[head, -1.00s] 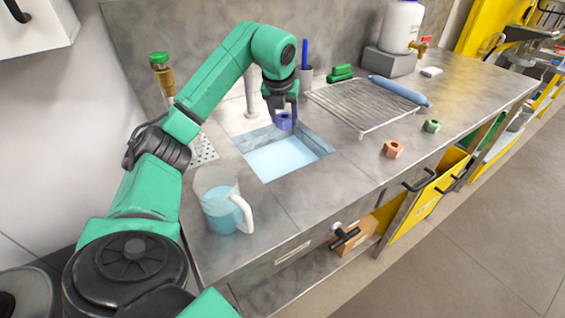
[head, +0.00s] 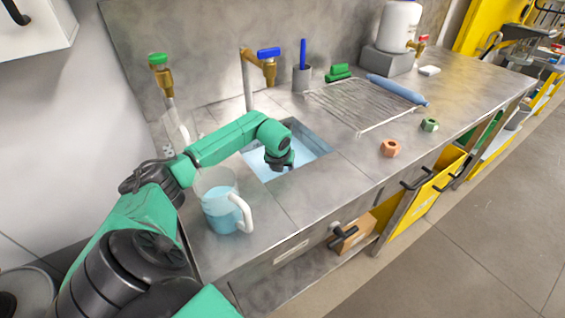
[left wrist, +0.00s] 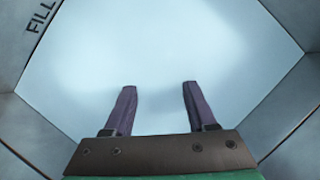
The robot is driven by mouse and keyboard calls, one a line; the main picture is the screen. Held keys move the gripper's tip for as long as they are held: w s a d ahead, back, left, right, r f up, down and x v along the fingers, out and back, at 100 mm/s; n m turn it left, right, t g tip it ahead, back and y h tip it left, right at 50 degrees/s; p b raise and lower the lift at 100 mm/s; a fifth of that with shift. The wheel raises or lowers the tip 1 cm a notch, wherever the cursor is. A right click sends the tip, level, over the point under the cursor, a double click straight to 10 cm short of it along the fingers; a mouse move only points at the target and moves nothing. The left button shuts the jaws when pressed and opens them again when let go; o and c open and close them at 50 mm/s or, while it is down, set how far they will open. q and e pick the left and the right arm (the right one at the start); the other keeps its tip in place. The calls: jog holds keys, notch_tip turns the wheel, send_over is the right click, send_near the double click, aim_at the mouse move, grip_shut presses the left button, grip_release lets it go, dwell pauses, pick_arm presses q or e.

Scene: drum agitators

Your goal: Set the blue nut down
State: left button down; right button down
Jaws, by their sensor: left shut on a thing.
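My left gripper (head: 279,165) reaches down into the sink basin (head: 310,155) in the head view. In the left wrist view its two fingers (left wrist: 158,92) point down at the pale blue water (left wrist: 160,55), with a gap between them. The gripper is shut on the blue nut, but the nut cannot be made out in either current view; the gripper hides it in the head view. I cannot tell how deep the fingertips are. My right gripper is not in view.
A clear jug of water (head: 222,212) stands at the sink's near left corner. A blue-handled tap (head: 265,62) rises behind the sink. An orange nut (head: 390,148), a green nut (head: 430,125) and a wire rack (head: 355,105) lie to the right. The counter just right of the sink is clear.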

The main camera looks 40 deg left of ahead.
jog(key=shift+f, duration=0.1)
pick_arm(q)
jog(key=shift+c, duration=1.3)
grip_release()
jog(key=shift+o, duration=0.3)
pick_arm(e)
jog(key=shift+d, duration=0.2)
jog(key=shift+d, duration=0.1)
pick_arm(q)
jog(key=b+v, duration=0.1)
jog(key=v, duration=1.1)
jog(key=shift+b, duration=0.4)
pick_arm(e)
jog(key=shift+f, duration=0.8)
